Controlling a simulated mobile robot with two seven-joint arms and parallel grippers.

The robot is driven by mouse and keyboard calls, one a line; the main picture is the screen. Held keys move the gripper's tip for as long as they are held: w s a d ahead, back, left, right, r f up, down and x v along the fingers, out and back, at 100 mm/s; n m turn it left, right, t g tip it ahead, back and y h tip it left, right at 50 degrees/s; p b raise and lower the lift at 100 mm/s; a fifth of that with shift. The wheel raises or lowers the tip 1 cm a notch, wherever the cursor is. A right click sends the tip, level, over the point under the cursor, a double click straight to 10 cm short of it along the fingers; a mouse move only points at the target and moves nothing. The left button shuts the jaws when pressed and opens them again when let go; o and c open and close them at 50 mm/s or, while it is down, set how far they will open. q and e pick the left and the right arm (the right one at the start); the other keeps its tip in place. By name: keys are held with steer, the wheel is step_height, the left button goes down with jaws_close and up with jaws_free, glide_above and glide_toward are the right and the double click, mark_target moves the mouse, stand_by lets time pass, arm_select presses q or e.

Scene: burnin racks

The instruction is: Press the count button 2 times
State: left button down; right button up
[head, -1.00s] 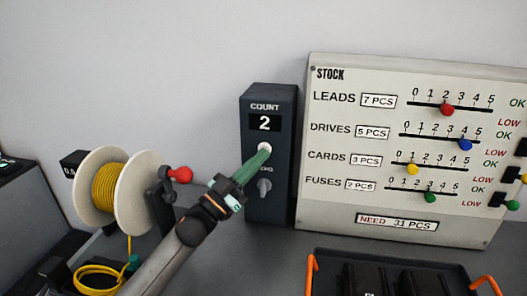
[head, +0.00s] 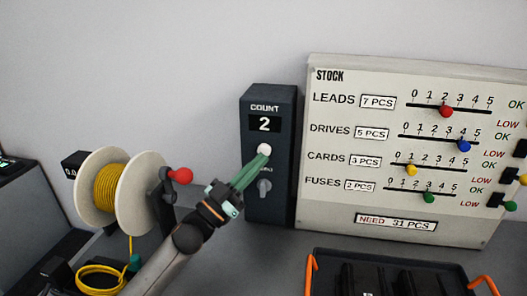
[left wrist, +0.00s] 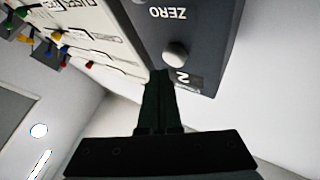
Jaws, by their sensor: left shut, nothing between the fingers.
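The dark count box (head: 284,190) stands against the wall left of the stock board, and its display (head: 264,123) reads 2. The round white count button (head: 264,150) sits under the display; it also shows in the left wrist view (left wrist: 175,55), between the ZERO label and the display. A grey ZERO knob (head: 264,187) is lower on the box. My left gripper (head: 264,156), with green fingers, is shut and empty. Its tips are just below the button in the head view; contact cannot be told. My right gripper is out of view.
The stock board (head: 400,205) with coloured sliders stands right of the box. A yellow cable spool (head: 146,200) and a red ball-ended handle (head: 181,176) are left of it, near my arm. A dark tray with orange handles (head: 311,275) is in front.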

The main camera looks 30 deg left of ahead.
arm_select(q)
steer(key=s+p, duration=0.1)
steer(key=s, duration=0.1)
steer(key=s+d+p, duration=0.1)
steer(key=s, duration=0.1)
steer(key=shift+s+d, duration=0.15)
steer(key=shift+s, duration=0.25)
stand_by(0.7)
